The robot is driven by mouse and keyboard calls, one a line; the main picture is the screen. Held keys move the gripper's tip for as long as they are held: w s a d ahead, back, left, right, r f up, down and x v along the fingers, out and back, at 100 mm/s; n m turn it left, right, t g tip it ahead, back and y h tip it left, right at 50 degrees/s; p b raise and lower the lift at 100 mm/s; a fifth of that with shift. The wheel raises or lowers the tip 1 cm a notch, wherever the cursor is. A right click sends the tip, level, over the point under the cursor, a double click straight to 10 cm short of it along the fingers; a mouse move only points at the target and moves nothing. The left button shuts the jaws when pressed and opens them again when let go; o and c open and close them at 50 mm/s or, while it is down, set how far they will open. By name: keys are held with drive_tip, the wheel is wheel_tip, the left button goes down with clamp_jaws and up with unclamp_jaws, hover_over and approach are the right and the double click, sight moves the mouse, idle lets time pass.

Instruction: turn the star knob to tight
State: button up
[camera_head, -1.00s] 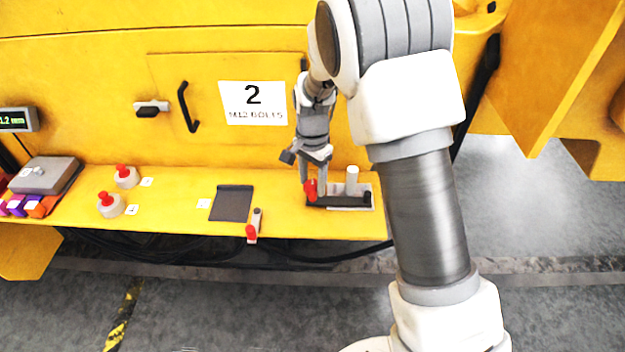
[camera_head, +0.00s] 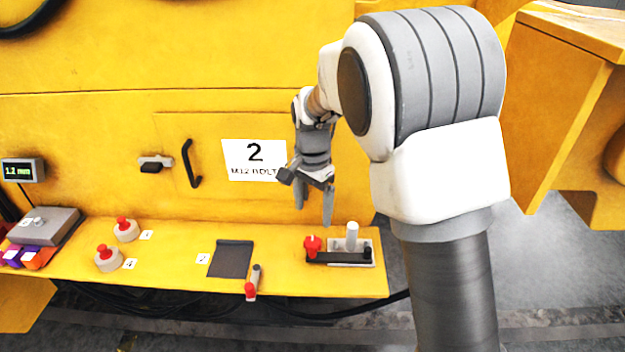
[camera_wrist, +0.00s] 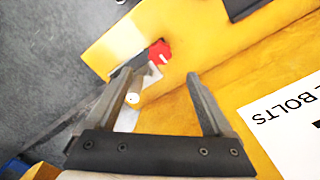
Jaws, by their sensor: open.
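The red star knob (camera_head: 312,244) sits at the left end of a black bar on a small grey plate, on the yellow shelf. It also shows in the wrist view (camera_wrist: 159,52), with a small pale mark on it, beyond my fingertips. My gripper (camera_head: 314,212) is open and empty, pointing down above the knob and clear of it. In the wrist view my two fingers (camera_wrist: 163,84) stand wide apart with nothing between them. Whether the knob is tight or loose I cannot tell.
A white upright post (camera_head: 352,236) stands right of the knob. A red-tipped lever (camera_head: 252,283), a dark pad (camera_head: 231,259) and red buttons (camera_head: 124,229) lie to the left. A yellow panel with a "2" sign (camera_head: 254,160) rises behind. The shelf's front edge is close.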

wheel_tip(320, 180, up, 8)
idle(0.5)
drive_tip(key=s+d+r+n+t, duration=0.2)
drive_tip(key=s+d+r+n, duration=0.2)
drive_tip(key=s+d+r, duration=0.6)
drive_tip(key=s+d+f+n+t, duration=0.1)
drive_tip(key=s+d+n, duration=0.1)
drive_tip(key=s, duration=0.5)
drive_tip(key=s+d+f+n+t, duration=0.2)
drive_tip(key=s, duration=0.5)
drive_tip(key=shift+s+t, duration=0.3)
drive_tip(key=shift+s, duration=0.1)
